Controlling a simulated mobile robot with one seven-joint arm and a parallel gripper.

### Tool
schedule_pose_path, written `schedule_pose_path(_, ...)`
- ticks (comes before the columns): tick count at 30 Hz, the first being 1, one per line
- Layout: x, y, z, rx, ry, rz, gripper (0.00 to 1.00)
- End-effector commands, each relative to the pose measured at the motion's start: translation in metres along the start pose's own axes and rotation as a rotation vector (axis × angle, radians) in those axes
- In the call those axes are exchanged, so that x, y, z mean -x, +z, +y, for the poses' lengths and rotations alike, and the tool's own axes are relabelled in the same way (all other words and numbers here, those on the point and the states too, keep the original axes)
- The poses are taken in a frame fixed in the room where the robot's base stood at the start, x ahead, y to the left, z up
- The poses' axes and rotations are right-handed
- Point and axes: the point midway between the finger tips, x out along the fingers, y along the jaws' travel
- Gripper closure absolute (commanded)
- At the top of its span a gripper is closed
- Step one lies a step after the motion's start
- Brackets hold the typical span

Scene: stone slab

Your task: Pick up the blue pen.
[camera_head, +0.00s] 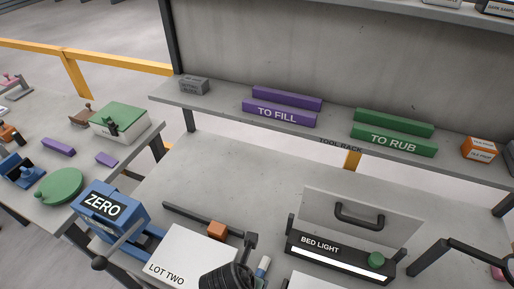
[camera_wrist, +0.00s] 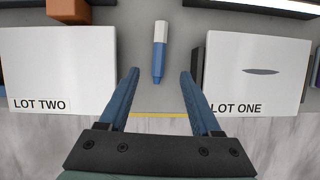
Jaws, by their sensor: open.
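The blue pen (camera_wrist: 159,62) has a blue body and a white end. In the wrist view it lies on the slab at the top middle, its narrow blue end towards me. It sits between the two white blocks. A small part, white and blue, also shows at the bottom of the head view (camera_head: 263,267). My gripper (camera_wrist: 158,76) is open and empty. Its two blue fingers point at the pen, one either side of its line, with the pen's near end about level with the fingertips. Contact with the pen is not seen.
A white LOT TWO block (camera_wrist: 60,70) stands left of the fingers and a LOT ONE block (camera_wrist: 258,80) close on the right. An orange block (camera_head: 217,230), a BED LIGHT unit (camera_head: 340,258) and a blue ZERO device (camera_head: 112,207) stand around.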

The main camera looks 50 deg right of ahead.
Motion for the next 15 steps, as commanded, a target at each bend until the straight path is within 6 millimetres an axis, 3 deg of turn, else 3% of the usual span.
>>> schedule_pose_path(6,-0.038,0.0,0.0,-0.003,-0.001,0.001,0.35)
schedule_pose_path(15,-0.057,0.001,0.0,-0.004,0.0,0.0,0.35)
